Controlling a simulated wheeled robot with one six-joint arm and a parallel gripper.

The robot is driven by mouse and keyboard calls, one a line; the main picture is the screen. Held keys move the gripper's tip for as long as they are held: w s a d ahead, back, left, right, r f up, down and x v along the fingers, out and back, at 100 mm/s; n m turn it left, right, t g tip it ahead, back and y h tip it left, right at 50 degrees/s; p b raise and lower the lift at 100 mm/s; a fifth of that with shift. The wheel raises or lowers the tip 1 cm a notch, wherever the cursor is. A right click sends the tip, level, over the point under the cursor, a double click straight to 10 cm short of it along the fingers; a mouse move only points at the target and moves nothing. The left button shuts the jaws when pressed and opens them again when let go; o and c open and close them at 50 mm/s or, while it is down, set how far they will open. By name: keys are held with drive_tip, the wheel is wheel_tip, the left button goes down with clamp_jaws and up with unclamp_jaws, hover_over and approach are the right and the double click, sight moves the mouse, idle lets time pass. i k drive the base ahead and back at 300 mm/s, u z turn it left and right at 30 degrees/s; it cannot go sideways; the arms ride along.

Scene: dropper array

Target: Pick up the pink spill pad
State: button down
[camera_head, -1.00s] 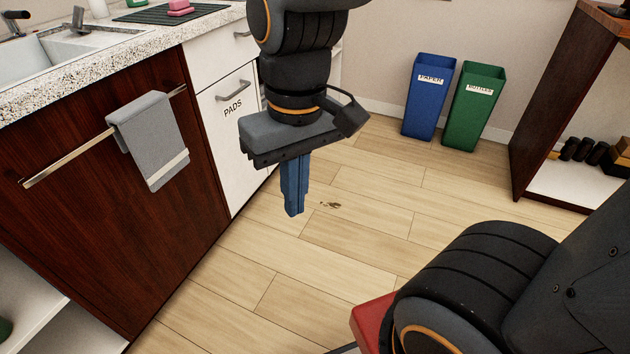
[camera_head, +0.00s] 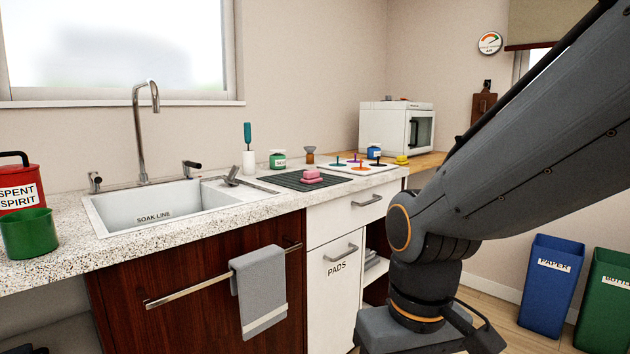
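A pink block-like thing (camera_head: 312,175), possibly the spill pad, lies on a dark ribbed mat (camera_head: 290,183) on the speckled counter, right of the sink. It looks like two stacked pieces. A white cabinet front below is marked PADS (camera_head: 336,285) and is shut, so its inside is hidden.
The sink (camera_head: 150,212) is left of the mat. A green cup (camera_head: 28,234) and red can (camera_head: 20,188) stand far left. A white board with coloured droppers (camera_head: 362,167) is right of the mat. A grey towel (camera_head: 260,290) hangs on the front rail. Paper (camera_head: 550,285) and green (camera_head: 606,300) bins stand right.

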sight(311, 176)
drive_tip(key=z, duration=0.25)
drive_tip(key=i, duration=1.8)
drive_tip(key=u, duration=0.65)
